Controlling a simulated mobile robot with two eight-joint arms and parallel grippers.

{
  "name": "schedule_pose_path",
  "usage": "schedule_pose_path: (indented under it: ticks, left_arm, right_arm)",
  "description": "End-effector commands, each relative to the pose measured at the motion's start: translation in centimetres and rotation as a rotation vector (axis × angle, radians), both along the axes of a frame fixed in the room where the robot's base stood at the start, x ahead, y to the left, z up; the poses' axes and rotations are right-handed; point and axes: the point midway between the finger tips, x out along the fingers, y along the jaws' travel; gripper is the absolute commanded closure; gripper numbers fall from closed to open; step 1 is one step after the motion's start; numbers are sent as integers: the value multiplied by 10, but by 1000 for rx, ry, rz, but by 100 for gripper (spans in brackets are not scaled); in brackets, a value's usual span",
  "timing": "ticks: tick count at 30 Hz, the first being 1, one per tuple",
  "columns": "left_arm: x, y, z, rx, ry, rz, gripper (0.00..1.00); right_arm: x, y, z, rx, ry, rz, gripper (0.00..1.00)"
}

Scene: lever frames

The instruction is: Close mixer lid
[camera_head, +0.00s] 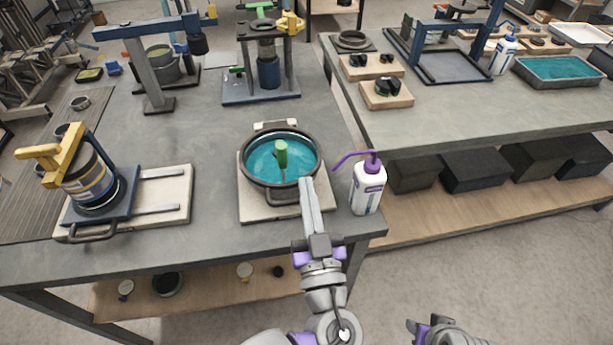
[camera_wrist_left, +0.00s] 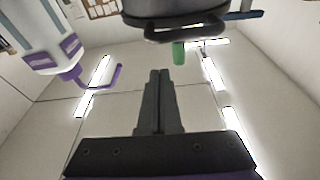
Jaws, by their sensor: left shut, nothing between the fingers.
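The likely mixer is a round dark pot (camera_head: 245,178) with a teal surface inside, on a beige board (camera_head: 270,211). A green handle (camera_head: 281,158) stands upright in its middle. I cannot make out a separate lid. My left gripper (camera_head: 307,184) is shut and empty at the pot's front right rim; whether it touches is unclear. In the left wrist view, which looks upside down, the shut fingertips (camera_wrist_left: 160,73) lie apart from the pot's dark loop handle (camera_wrist_left: 186,33) and the green handle (camera_wrist_left: 178,53). My right gripper (camera_head: 420,328) is only partly visible at the bottom edge.
A white bottle with a purple spout (camera_head: 368,187) stands close right of the pot. A yellow-and-blue clamp device (camera_head: 85,175) sits on a board at left. Blue press frames (camera_head: 262,72) stand behind. A second bench (camera_head: 460,115) is at right. Grey tabletop is bare left of the pot.

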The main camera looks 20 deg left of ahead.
Motion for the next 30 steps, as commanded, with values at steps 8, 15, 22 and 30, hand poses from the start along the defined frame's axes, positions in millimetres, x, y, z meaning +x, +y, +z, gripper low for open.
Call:
schedule_pose_path:
  ticks: [8, 15, 22, 30]
  left_arm:
    - [-3, -2, -33, 16, -29, 0, 100]
    - [-3, -2, -40, 15, -28, 1, 100]
    - [-3, -1, -42, 11, -24, 0, 100]
    - [-3, -1, -41, 11, -23, -1, 100]
  right_arm:
    - [1, 0, -32, 0, 11, 0, 55]
    - [2, 0, -39, 0, 14, 0, 55]
    - [2, 0, -40, 0, 14, 0, 55]
    - [2, 0, -38, 0, 13, 0, 55]
